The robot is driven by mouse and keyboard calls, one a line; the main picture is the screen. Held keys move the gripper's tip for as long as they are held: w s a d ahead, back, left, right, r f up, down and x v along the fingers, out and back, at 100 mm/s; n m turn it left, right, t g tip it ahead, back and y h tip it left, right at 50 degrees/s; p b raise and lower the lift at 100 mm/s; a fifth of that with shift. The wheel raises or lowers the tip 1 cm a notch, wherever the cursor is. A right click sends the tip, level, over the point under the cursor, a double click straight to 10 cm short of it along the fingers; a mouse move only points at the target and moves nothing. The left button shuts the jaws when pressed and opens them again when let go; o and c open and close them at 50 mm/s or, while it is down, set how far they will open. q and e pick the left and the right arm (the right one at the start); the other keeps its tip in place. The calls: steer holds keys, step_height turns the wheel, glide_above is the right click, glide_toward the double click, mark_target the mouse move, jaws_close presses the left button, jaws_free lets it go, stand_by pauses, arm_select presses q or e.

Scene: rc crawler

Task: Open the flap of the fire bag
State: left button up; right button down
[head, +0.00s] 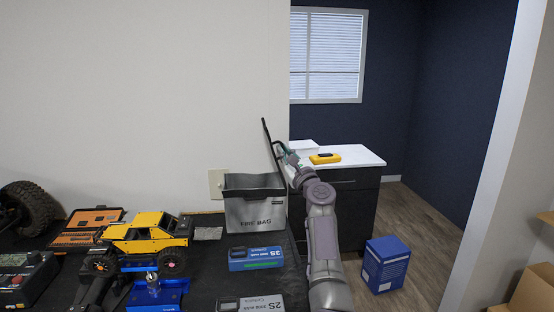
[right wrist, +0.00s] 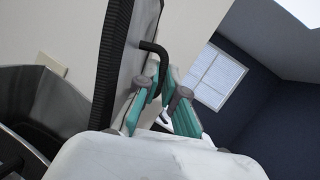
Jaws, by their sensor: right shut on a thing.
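The fire bag (head: 255,215) is a grey box with a dark rim and the words FIRE BAG on its front. It stands on the black table, and its top is open. Its flap (head: 268,143) stands up steeply at the bag's right side, seen nearly edge-on. The right wrist view shows the flap's black ribbed edge (right wrist: 112,60) and a bent black handle (right wrist: 154,48). My right gripper (head: 281,150) is shut on this handle, its teal fingers (right wrist: 158,78) on either side. Part of the bag's dark inside shows at lower left there.
A yellow crawler (head: 145,235), a blue battery box (head: 255,258) and a 2S box (head: 250,303) lie on the table. A white-topped cabinet (head: 365,155) with a yellow device (head: 325,158) stands behind my right arm. A blue box (head: 386,264) is on the floor.

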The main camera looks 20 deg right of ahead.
steer(key=shift+s+d+f+m+t+h+b, duration=0.2)
steer(key=shift+d+m+h+b, duration=0.3)
steer(key=shift+m, duration=0.6)
steer(key=shift+s+d+f+m+t+h+b, duration=0.15)
steer(key=shift+d+m+t+h+b, duration=0.1)
steer(key=shift+d+m+h, duration=0.65)
steer(key=shift+a+r+m, duration=0.1)
steer(key=shift+a+m, duration=0.15)
steer(key=shift+m, duration=0.05)
steer(key=c, duration=1.6)
jaws_free()
steer(key=shift+o, duration=0.2)
steer(key=s+a+f, duration=0.1)
steer(key=s, duration=1.3)
steer(key=shift+s, duration=0.4)
